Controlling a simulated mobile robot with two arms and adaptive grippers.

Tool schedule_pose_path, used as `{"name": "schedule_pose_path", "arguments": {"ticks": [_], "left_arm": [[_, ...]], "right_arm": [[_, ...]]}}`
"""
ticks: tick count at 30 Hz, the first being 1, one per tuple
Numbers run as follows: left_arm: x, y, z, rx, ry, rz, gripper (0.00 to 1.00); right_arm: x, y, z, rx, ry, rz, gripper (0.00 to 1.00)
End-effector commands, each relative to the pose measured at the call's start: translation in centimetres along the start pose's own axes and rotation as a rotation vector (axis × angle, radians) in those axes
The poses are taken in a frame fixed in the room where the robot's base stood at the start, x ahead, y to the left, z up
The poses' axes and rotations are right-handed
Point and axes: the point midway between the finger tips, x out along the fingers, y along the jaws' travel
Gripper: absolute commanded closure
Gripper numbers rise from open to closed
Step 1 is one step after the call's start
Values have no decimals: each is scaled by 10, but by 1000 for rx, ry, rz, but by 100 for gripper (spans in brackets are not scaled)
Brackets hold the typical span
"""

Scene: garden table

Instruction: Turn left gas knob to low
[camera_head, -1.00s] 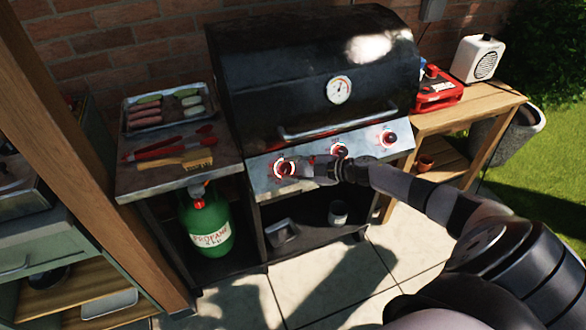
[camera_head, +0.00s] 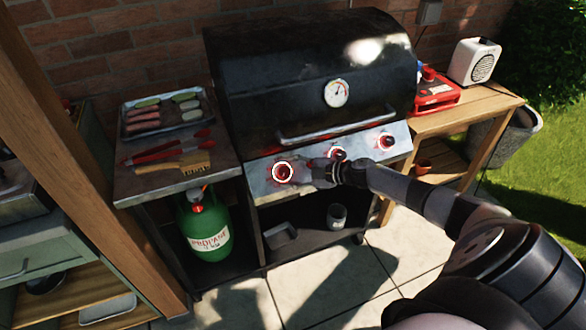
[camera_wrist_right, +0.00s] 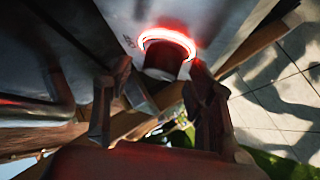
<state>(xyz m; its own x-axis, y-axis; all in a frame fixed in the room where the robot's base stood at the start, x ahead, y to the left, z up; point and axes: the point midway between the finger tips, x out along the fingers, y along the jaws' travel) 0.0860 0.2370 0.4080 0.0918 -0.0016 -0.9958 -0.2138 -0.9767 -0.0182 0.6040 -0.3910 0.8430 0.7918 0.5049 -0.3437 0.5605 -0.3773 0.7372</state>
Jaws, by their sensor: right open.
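The left gas knob (camera_head: 283,172) is on the left of the grill's sloped steel front panel, with a glowing red ring around it. In the right wrist view the knob (camera_wrist_right: 163,62) is dark and sits under the bright ring, between the fingertips. My right gripper (camera_head: 306,171) reaches in from the right, just beside the knob. In the right wrist view its two fingers (camera_wrist_right: 160,90) are spread, one on each side of the knob; whether they touch it I cannot tell. The knob's pointer setting is too small to read. My left gripper is not in view.
The middle knob (camera_head: 337,154) and right knob (camera_head: 386,141) share the panel. The lid handle (camera_head: 335,126) juts out above. A side shelf with a food tray (camera_head: 127,133), tongs (camera_head: 165,146) and a brush (camera_head: 185,164) is at left. A green propane tank (camera_head: 207,232) stands below.

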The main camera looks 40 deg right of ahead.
Motion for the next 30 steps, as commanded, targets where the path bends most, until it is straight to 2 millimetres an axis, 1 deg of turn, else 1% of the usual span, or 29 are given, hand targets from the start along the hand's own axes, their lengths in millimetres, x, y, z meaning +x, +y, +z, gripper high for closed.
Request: {"name": "schedule_pose_path", "arguments": {"ticks": [2, 5, 15, 21, 25, 30], "left_arm": [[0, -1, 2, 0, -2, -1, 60], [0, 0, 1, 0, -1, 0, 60], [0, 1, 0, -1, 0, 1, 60], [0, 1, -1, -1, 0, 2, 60], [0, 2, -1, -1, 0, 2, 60], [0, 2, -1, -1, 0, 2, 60]], "right_arm": [[-3, -1, 0, 0, -1, -1, 49], [-13, -1, 1, 0, -2, -1, 49], [-73, -2, 1, 1, -3, -4, 49], [-101, -1, 1, 1, -3, -3, 49], [-112, -1, 1, 1, -1, -2, 49], [-119, 0, 0, -1, 1, 0, 49]]}}
